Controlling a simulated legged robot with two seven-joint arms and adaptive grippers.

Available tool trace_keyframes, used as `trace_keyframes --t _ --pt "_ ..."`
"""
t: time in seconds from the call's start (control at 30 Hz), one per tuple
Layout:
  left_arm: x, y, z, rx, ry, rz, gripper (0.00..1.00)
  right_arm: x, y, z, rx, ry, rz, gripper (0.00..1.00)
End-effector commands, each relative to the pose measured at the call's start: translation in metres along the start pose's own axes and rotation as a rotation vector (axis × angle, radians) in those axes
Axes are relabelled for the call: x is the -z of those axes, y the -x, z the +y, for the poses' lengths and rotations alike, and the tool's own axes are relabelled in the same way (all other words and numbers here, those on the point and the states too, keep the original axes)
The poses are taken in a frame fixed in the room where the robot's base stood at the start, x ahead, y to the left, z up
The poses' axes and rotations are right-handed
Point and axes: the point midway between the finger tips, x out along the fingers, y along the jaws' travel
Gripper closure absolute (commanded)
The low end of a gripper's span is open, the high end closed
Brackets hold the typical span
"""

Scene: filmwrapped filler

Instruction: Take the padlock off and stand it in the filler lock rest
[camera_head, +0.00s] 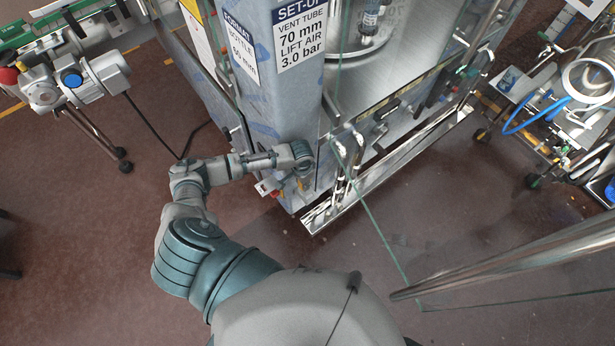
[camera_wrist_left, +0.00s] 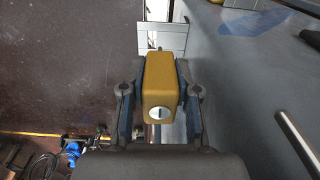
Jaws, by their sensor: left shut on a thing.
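The padlock (camera_wrist_left: 160,85) has a brass-yellow body with a round silver keyway facing the left wrist camera. My left gripper (camera_wrist_left: 158,100) is shut on it, one finger on each side. In the head view this gripper (camera_head: 288,182) is at the lower front corner of the wrapped filler column (camera_head: 275,100). A pale plate (camera_wrist_left: 162,38) shows just beyond the padlock. The shackle is hidden behind the body, so I cannot tell whether it is hooked on anything. I cannot make out the lock rest for certain. My right gripper is not in view.
A glass guard door (camera_head: 375,215) and steel handles (camera_head: 347,165) stand right of the gripper. A steel ledge (camera_head: 395,160) runs along the machine base. A conveyor motor (camera_head: 75,82) is at the left, and a trolley (camera_head: 580,130) at the right.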

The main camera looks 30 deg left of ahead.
Motion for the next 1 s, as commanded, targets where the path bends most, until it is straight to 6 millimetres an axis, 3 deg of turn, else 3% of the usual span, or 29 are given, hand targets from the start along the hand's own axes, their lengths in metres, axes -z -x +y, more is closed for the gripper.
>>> trace_keyframes --t 0.03,0.13,0.33,0.5,0.8,1.0 --pt "0.003 0.001 0.003 0.0 -0.003 0.004 1.0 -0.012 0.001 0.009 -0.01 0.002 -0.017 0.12" --pt "0.004 0.002 0.006 0.0 -0.005 0.005 1.0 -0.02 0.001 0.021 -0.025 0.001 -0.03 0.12" --pt "0.003 0.004 0.007 -0.001 -0.007 0.006 1.0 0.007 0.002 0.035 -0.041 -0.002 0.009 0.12" --pt "0.002 0.005 0.007 -0.003 -0.008 0.006 1.0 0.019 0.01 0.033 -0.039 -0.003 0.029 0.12" --pt "0.002 -0.014 0.008 -0.003 -0.009 0.006 1.0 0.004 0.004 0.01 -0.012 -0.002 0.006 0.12" --pt "0.003 -0.027 0.01 -0.001 -0.009 0.005 1.0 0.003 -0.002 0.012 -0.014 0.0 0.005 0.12"
